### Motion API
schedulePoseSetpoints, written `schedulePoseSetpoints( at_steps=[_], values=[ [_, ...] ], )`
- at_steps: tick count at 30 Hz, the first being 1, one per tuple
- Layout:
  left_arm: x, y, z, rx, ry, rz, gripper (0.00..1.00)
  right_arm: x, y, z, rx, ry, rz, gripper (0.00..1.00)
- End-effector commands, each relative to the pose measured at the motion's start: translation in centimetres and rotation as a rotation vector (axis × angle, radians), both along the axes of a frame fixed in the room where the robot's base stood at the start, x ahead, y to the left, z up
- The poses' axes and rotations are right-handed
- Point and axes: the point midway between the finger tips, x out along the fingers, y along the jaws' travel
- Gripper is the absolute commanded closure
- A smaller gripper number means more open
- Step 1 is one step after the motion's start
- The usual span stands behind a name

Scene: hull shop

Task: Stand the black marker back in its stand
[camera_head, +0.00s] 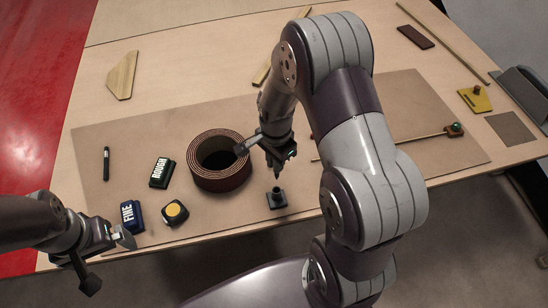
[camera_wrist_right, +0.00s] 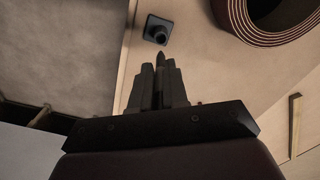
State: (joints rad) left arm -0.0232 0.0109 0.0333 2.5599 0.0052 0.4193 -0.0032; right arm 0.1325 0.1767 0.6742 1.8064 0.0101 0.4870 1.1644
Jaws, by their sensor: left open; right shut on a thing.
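My right gripper (camera_head: 280,155) is shut on a dark, pointed marker, and the marker's tip (camera_head: 277,172) points down above the stand. In the right wrist view the marker (camera_wrist_right: 160,62) sticks out between the fingers, with its tip close to the stand's socket in the picture. The stand (camera_head: 276,200) is a small black square base with a short round socket; it also shows in the right wrist view (camera_wrist_right: 157,29). The tip looks apart from the socket. My left gripper (camera_head: 108,261) is open and empty at the table's front left edge.
A coiled brown sanding roll (camera_head: 222,180) stands just left of the stand. A ROUGH block (camera_head: 161,172), a FINE block (camera_head: 131,216), a yellow-topped tape measure (camera_head: 174,212) and another dark pen (camera_head: 106,162) lie further left. A rod (camera_head: 420,138) lies right.

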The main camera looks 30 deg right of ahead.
Motion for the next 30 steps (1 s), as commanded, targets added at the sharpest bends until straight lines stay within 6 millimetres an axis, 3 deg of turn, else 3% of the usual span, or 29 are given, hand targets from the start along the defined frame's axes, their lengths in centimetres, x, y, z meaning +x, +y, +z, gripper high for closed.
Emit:
schedulePoseSetpoints(
  at_steps=[15, 30],
  values=[
    [0.0, 0.0, -4.5, 0.000, 0.000, 0.000, 0.00, 0.0, 0.0, -4.9, -0.001, 0.000, 0.006, 1.00],
    [0.0, 0.0, -4.6, 0.000, 0.000, 0.000, 0.00, 0.0, 0.0, -5.0, -0.002, -0.002, 0.006, 1.00]
  ],
)
